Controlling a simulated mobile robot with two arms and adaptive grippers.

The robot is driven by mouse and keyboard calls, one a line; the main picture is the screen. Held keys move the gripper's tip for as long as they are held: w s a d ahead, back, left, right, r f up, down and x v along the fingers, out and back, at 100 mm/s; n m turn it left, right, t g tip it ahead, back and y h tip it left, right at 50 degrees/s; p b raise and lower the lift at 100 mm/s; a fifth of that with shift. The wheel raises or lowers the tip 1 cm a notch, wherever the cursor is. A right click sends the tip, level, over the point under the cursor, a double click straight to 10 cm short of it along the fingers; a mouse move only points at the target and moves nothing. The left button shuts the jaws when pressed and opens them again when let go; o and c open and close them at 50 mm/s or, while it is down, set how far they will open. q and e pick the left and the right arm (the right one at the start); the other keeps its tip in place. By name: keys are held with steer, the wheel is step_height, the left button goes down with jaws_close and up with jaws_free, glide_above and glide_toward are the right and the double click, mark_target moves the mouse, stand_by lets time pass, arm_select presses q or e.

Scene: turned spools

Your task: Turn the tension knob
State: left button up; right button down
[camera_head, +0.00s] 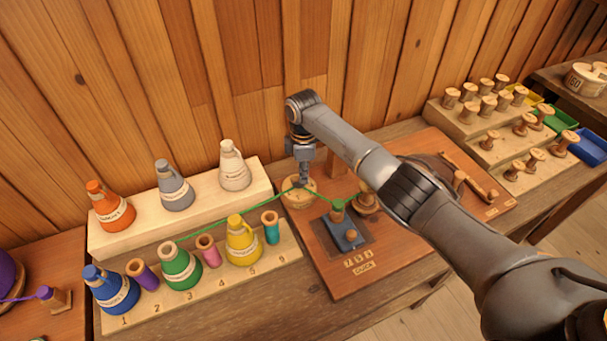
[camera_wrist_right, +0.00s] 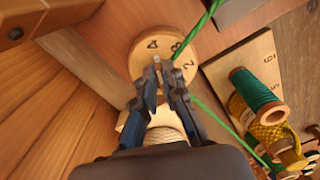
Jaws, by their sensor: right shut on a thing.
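The tension knob is a round pale wooden dial with dark numerals (camera_head: 298,199) at the back left of the brown board. It also shows at the top of the right wrist view (camera_wrist_right: 146,60). My right gripper (camera_head: 303,183) comes down on it from above. In the right wrist view my right gripper (camera_wrist_right: 163,88) has its fingers drawn together on a small raised part at the dial's middle. The fingers hide much of that part. A green thread (camera_head: 240,204) runs past the dial. My left gripper is not in view.
Colored cones stand left on a pale riser (camera_head: 137,232) and a numbered rack (camera_head: 205,281). Right of the dial are a dark plate (camera_head: 338,250) and several turned wooden pieces. A stepped stand (camera_head: 482,128) of spools is at the back right. A wooden wall rises behind.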

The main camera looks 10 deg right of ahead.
steer(key=shift+w+a+r+n, duration=0.1)
steer(key=shift+w+n, duration=0.05)
steer(key=shift+n, duration=0.35)
steer(key=c, duration=1.4)
jaws_free()
steer(key=shift+c, duration=0.2)
step_height(320, 180, up, 12)
